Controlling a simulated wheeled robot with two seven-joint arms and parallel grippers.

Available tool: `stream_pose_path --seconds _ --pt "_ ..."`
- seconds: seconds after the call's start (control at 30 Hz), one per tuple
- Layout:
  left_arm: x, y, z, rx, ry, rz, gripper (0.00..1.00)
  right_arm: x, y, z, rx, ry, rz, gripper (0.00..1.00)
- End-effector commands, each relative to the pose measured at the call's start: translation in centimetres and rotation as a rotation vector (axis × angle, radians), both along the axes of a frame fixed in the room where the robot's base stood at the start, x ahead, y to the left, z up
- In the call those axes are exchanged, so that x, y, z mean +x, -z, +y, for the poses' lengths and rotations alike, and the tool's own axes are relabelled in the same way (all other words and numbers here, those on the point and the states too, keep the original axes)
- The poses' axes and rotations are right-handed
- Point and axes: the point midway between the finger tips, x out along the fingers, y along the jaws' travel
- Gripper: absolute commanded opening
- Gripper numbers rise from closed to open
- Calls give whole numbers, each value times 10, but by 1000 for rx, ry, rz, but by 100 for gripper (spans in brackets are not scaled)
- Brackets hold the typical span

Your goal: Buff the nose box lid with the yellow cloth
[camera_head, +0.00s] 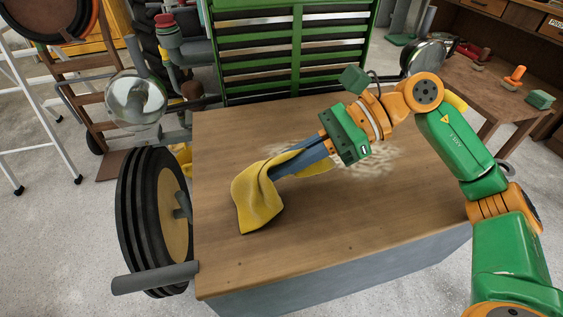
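The nose box lid (330,238) is a brown wooden top on a grey box in front of the tractor. A pale, dusty patch (372,163) shows on it below and to the right of my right gripper. The yellow cloth (257,197) hangs bunched and draped at the fingers of my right gripper (281,171), over the middle left of the lid. The gripper is shut on the cloth, and the cloth's lower end appears to touch the lid. The fingertips are partly hidden by the cloth. My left gripper is not in view.
The green tractor grille (290,45) rises behind the lid, with a round headlamp (136,98) on its left. A black tyre (140,220) stands close to the lid's left edge. A wooden bench (490,95) with small tools is at the right back.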

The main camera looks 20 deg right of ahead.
Motion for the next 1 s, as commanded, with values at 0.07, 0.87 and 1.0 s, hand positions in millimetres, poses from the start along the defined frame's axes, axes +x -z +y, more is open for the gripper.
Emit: stream_pose_path --seconds 0.07,0.87,1.0 --pt "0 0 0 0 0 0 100 0 0 0 0 0 0 21" --pt "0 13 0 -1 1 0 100 0 13 0 0 0 1 100" --pt "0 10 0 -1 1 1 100 0 10 0 1 -1 3 79"
